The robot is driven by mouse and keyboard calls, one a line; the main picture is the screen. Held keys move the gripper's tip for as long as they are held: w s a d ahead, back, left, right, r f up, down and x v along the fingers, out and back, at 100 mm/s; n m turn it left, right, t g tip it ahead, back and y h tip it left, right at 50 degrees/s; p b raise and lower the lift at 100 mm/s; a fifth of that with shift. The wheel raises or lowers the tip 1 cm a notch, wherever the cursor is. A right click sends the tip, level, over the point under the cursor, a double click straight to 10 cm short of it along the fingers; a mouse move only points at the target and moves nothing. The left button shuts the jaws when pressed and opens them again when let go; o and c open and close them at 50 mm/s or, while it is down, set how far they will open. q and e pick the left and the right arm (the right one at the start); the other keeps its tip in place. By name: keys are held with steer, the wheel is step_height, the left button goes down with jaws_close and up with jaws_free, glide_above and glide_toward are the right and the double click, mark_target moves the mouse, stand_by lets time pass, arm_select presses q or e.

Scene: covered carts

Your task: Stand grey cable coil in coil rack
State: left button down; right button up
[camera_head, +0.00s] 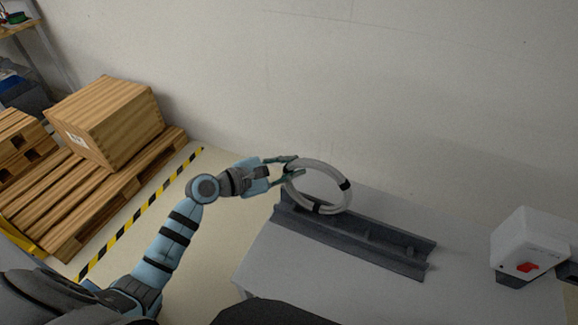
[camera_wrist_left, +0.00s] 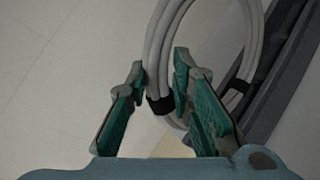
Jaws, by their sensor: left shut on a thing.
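The grey cable coil (camera_head: 334,173) is a pale ring with black ties, held upright above the left part of the coil rack. My left gripper (camera_head: 292,168) is shut on its left side. The coil also shows in the left wrist view (camera_wrist_left: 158,50), passing between the two fingers (camera_wrist_left: 158,88) near a black tie. The coil rack (camera_head: 372,246) is a long dark grey trough with low dividers. The coil's lower edge overlaps the rack's left end; I cannot tell if they touch. The rack (camera_wrist_left: 283,75) also shows at the right of the wrist view. My right gripper is out of view.
The rack lies on a grey-covered cart top (camera_head: 300,275) against a pale wall. A white box with a red switch (camera_head: 528,245) is at the right. A wooden crate (camera_head: 104,120) sits on a pallet (camera_head: 75,200) at the left, behind yellow-black floor tape (camera_head: 140,215).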

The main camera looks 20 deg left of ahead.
arm_select(q)
steer(key=shift+f+b, duration=0.35)
steer(key=shift+f, duration=0.25)
steer(key=shift+f+b, duration=0.7)
steer(key=shift+f, duration=0.65)
steer(key=c, duration=1.3)
jaws_free()
steer(key=shift+c, duration=0.2)
steer(key=v, duration=1.2)
steer(key=shift+d, duration=0.1)
